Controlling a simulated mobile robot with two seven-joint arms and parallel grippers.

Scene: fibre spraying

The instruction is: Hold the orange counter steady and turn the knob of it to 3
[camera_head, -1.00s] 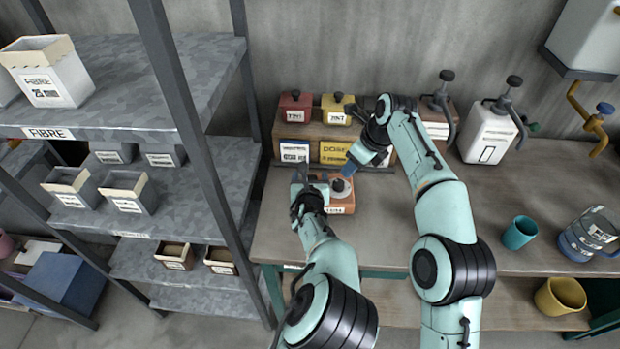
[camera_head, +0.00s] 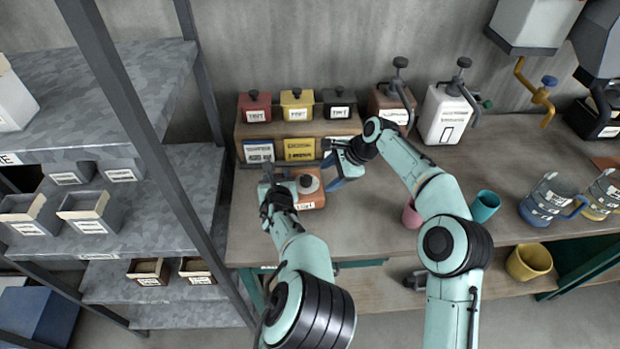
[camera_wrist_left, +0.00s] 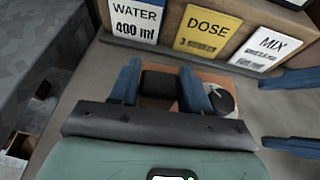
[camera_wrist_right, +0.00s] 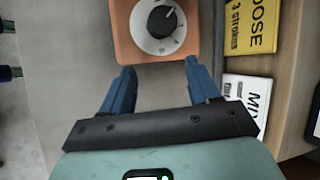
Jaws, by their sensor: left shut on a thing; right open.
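The orange counter (camera_head: 314,201) stands on the workbench below the WATER, DOSE and MIX cards. My left gripper (camera_head: 279,180) is shut on its left end; the left wrist view shows a dark block (camera_wrist_left: 158,83) of the counter between the fingers. The round black knob (camera_wrist_right: 160,21) sits on a white dial on top of the counter, its white mark pointing up and right in the right wrist view. My right gripper (camera_wrist_right: 163,84) is open and empty, just to the right of the counter and apart from it. I cannot read the dial's numbers.
A wooden riser with red (camera_head: 254,107), yellow (camera_head: 297,106) and dark (camera_head: 340,105) boxes stands behind the counter. A metal shelf rack (camera_head: 150,215) is close on the left. A teal cup (camera_head: 485,206) and a pink cup stand to the right. Bare bench lies around the right gripper.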

